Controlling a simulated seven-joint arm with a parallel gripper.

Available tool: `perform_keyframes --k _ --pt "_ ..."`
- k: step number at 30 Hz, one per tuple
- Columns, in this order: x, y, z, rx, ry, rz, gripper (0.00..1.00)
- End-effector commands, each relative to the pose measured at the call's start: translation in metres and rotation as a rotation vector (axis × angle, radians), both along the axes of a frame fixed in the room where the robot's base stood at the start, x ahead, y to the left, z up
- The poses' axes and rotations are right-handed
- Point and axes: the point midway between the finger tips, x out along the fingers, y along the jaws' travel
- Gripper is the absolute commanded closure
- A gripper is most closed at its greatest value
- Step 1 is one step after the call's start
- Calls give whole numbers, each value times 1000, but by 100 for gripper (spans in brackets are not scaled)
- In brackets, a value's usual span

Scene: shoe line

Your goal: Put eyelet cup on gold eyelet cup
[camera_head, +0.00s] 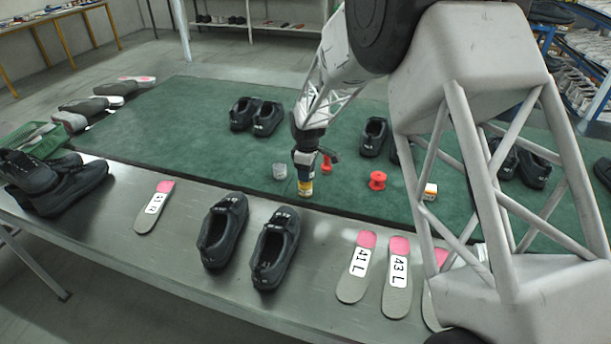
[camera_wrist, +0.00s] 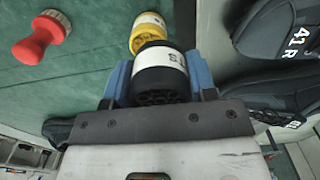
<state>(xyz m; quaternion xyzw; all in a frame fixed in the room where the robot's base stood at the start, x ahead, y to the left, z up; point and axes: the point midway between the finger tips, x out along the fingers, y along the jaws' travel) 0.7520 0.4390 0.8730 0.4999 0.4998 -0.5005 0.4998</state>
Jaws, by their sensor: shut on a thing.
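My gripper (camera_head: 305,166) points down over the green mat. In the wrist view its blue fingers (camera_wrist: 160,80) are shut on a black eyelet cup (camera_wrist: 160,72) with a white label, partly readable. The gold eyelet cup (camera_wrist: 149,30), yellow with a white label, shows just beyond the black one and slightly left. In the head view the gold cup (camera_head: 305,188) stands directly below the gripper, near the mat's front edge. I cannot tell whether the two cups touch. The held cup is mostly hidden between the fingers in the head view.
A grey cup (camera_head: 279,171) stands close left of the gripper. Black shoes (camera_head: 274,248) and insoles (camera_head: 357,268) lie on the metal front strip.

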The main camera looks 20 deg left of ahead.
Motion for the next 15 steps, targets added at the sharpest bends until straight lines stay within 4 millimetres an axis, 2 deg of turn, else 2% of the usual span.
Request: perform_keyframes --k 6,15 --pt "16 9 -1 1 -1 0 76" --pt "18 11 -1 1 -1 0 76"
